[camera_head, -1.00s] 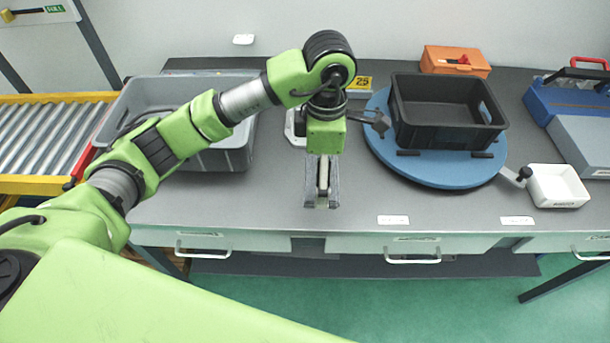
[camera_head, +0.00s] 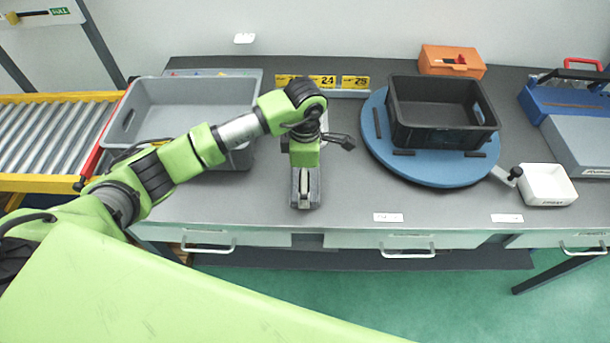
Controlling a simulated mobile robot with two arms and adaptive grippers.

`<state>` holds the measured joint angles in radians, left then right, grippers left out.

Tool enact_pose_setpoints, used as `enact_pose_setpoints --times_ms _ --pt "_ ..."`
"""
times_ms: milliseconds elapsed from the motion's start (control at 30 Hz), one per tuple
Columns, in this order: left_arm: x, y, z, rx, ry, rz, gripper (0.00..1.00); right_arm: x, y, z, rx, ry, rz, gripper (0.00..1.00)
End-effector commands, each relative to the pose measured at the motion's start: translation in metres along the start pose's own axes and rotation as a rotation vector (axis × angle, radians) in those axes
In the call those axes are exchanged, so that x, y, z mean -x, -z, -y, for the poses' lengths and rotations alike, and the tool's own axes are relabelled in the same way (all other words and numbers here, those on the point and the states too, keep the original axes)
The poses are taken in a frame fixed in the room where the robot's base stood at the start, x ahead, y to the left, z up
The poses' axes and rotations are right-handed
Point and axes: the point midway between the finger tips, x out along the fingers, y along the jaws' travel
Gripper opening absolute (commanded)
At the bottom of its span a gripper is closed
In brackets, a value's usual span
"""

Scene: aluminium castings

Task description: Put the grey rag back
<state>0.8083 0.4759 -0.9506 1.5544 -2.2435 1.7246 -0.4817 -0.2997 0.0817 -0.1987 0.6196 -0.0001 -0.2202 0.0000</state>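I cannot make out a grey rag anywhere in the head view. My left gripper (camera_head: 306,200) points down over the grey bench top (camera_head: 350,213), near its front edge and left of the middle. Its dark fingers have a pale strip between them; whether they are open or shut, or hold anything, is too small to tell. Whether they touch the bench is also unclear. My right gripper is out of view.
A grey crate (camera_head: 190,97) stands behind my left arm, beside a roller conveyor (camera_head: 50,140). A black crate (camera_head: 440,138) sits on a blue turntable (camera_head: 425,172). A white tray (camera_head: 547,185), orange box (camera_head: 452,62) and blue toolbox (camera_head: 565,103) are right. Bench between gripper and turntable is clear.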

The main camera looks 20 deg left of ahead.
Motion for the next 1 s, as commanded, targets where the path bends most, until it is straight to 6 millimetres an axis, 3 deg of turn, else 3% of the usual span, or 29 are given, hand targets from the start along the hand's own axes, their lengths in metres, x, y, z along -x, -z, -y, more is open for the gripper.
enact_pose_setpoints --times_ms 167,200,633,1000 --pt "-0.005 0.000 0.000 -0.001 -0.001 0.000 0.69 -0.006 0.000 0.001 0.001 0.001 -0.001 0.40" --pt "-0.003 0.000 0.000 -0.001 0.000 0.000 1.00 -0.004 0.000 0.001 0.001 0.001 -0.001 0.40" --pt "0.007 -0.001 -0.001 0.000 -0.004 0.001 1.00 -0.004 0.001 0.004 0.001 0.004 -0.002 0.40" --pt "0.083 -0.001 -0.002 0.000 -0.005 0.001 1.00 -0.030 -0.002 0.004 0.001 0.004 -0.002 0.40"
